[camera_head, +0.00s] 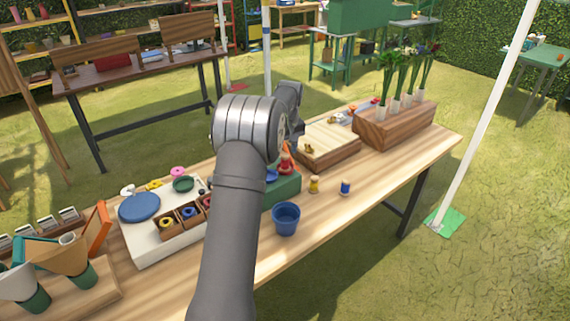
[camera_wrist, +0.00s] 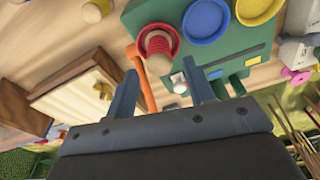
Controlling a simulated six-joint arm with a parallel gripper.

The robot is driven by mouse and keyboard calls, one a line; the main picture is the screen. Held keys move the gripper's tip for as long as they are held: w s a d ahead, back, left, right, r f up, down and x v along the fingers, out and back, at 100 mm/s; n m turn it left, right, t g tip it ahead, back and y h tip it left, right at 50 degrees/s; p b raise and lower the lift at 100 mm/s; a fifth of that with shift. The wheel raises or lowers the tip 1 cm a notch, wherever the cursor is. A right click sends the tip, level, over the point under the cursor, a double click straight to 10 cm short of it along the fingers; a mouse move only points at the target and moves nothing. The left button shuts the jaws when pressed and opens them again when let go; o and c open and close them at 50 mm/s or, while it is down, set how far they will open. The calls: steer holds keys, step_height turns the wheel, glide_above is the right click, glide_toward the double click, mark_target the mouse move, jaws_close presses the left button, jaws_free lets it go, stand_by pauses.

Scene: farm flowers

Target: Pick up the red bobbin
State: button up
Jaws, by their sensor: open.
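The red bobbin (camera_wrist: 159,46) stands in a red ring on a green box (camera_wrist: 225,52) in the wrist view. In the head view the red bobbin (camera_head: 286,166) shows just right of my arm, on the green box (camera_head: 287,187). My gripper (camera_wrist: 158,84) is open and empty, its two fingers apart. In the wrist view the bobbin lies beyond the fingertips, between their lines and not touched. The head view mostly hides the fingers behind my arm. Blue (camera_wrist: 205,20) and yellow (camera_wrist: 257,8) round seats lie beside the red one.
An orange bar (camera_wrist: 139,66) lies close to the left finger. A yellow bobbin (camera_head: 314,184), a blue bobbin (camera_head: 346,187) and a blue cup (camera_head: 286,219) stand on the wooden table. A wooden planter (camera_head: 394,126) stands to the right. The table's right front is clear.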

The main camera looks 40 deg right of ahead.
mark_target(285, 155)
step_height(285, 155, down, 5)
steer(key=shift+w+r, duration=0.15)
steer(key=shift+r, duration=0.05)
steer(key=c, duration=0.9)
steer(key=shift+c, duration=0.3)
steer(key=shift+r, duration=0.2)
